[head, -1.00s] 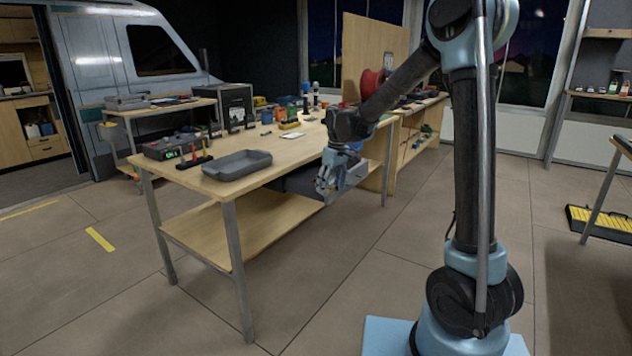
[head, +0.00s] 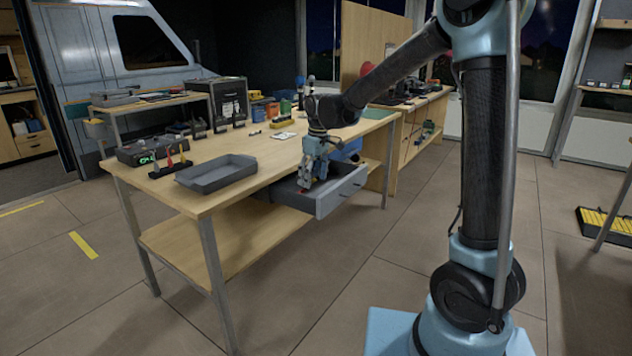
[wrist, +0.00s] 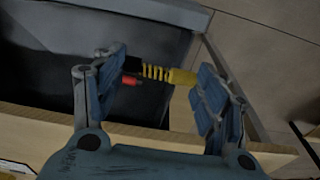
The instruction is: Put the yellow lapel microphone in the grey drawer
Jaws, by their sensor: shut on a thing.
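My gripper (head: 307,184) hangs over the open grey drawer (head: 342,194) under the workbench's right edge, fingers pointing down. In the wrist view my gripper (wrist: 160,85) has its fingers on either side of the yellow lapel microphone (wrist: 160,72) and is shut on it. The microphone is ribbed yellow with a black end and lies crosswise between the fingers. The drawer's dark interior (wrist: 50,55) shows below and to the left in the wrist view. A small red piece (wrist: 131,81) shows beside the microphone's black end; I cannot tell whether it belongs to it.
The workbench top (head: 255,185) bears a grey tray (head: 216,174), a device with a green display (head: 150,150) and several small items. A shelf (head: 200,235) sits below. A second bench with a wooden panel (head: 378,50) stands behind. The floor right of the drawer is clear.

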